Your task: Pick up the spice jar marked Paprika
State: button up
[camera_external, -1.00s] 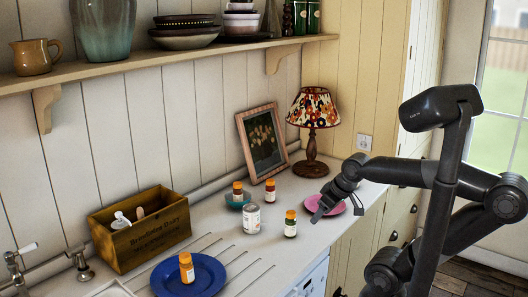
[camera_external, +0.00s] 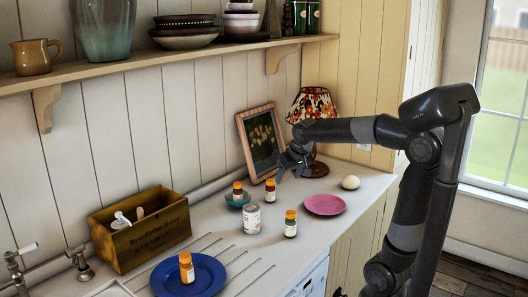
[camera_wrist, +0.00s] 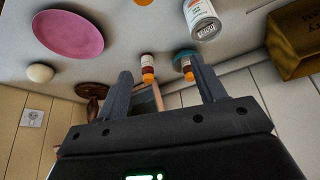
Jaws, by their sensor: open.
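Several small spice jars with orange-looking lids stand on the counter; their labels are too small to read, so I cannot tell which is Paprika. One jar (camera_external: 270,191) stands upright in front of the picture frame. Another jar (camera_external: 238,189) is on a teal dish (camera_external: 236,202), a third jar (camera_external: 290,226) is nearer the front edge, and one jar (camera_external: 187,268) is on the blue plate. In the wrist view, that jar (camera_wrist: 148,70) appears between the fingers, and the teal-dish jar (camera_wrist: 187,66) near the right fingertip.
A white can (camera_external: 252,219) stands among the jars. The pink plate (camera_external: 325,204) and a white egg-like object (camera_external: 350,182) lie to the right. The picture frame (camera_external: 261,142) and lamp (camera_external: 313,105) are close to my gripper. A wooden box (camera_external: 140,232) stands left.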

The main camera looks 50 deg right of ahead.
jog(key=w+d+f+m, duration=0.2)
jog(key=w+d+f, duration=0.1)
jog(key=w+d, duration=0.65)
jog(key=m+g+h, duration=0.1)
jog(key=m, duration=0.1)
send_near(271, 181)
jog(key=f, duration=0.2)
jog(key=x, duration=0.4)
jog(key=w+x, duration=0.1)
jog(key=x, duration=0.1)
jog(key=shift+d+r, duration=0.15)
jog(key=shift+d, duration=0.3)
jog(key=x, duration=0.5)
jog(key=shift+s+a+f, duration=0.1)
jog(key=shift+a+f, duration=0.1)
jog(key=shift+f, duration=0.05)
jog(key=shift+r, duration=0.1)
jog(key=c, duration=1.1)
jog(key=shift+r, duration=0.1)
